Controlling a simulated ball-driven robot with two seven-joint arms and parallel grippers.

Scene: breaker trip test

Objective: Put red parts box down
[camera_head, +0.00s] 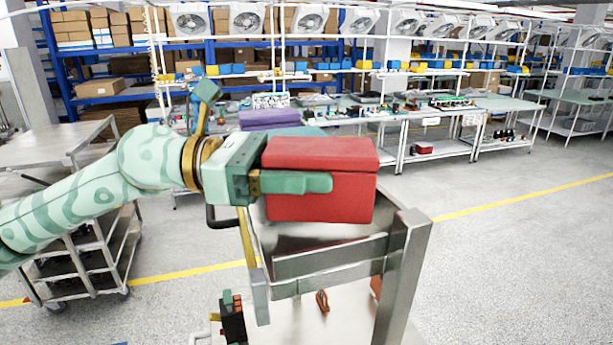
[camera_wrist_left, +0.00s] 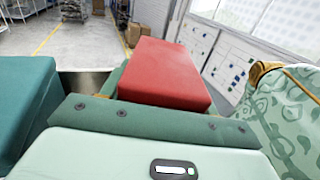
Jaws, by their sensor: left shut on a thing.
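The red parts box (camera_head: 322,190) is a closed red box in the middle of the head view, over the near part of a metal cart (camera_head: 330,262). My left gripper (camera_head: 295,182) comes in from the left and is shut on the box, one green finger lying across its near side. The box also shows in the left wrist view (camera_wrist_left: 167,72), beyond the gripper's green body. I cannot tell whether the box's underside touches the cart. My right gripper is not in view.
A purple box (camera_head: 268,118) and a teal box (camera_head: 300,131) sit behind the red box. Another metal cart (camera_head: 60,145) stands at the left. Workbenches (camera_head: 450,110) with small parts line the back. The floor at the right is clear.

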